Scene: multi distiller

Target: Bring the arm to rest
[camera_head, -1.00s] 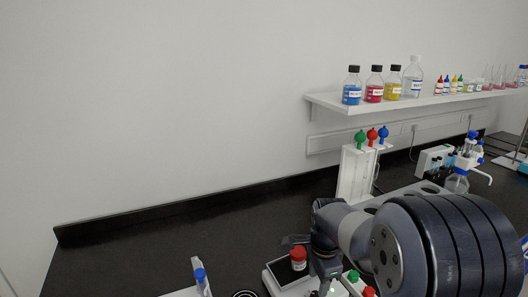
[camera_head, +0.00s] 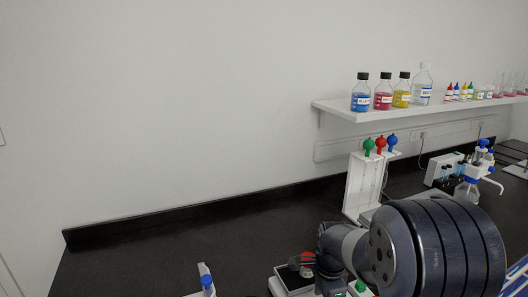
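My arm (camera_head: 415,245) reaches in from the lower right of the head view, with its large dark joint nearest the camera. Its far end points down over the black bench (camera_head: 170,255) by a small device with a dark top (camera_head: 294,276). A red-capped item (camera_head: 307,259) shows beside the arm's end, partly hidden by it. My gripper's fingers are hidden behind the arm or below the picture edge, so I cannot see whether they hold anything.
A white rack with green, red and blue bulbs (camera_head: 380,145) stands behind the arm. A wall shelf (camera_head: 400,107) holds bottles of coloured liquid. A blue-capped item (camera_head: 206,282) stands at the bottom edge. The bench's left part is clear.

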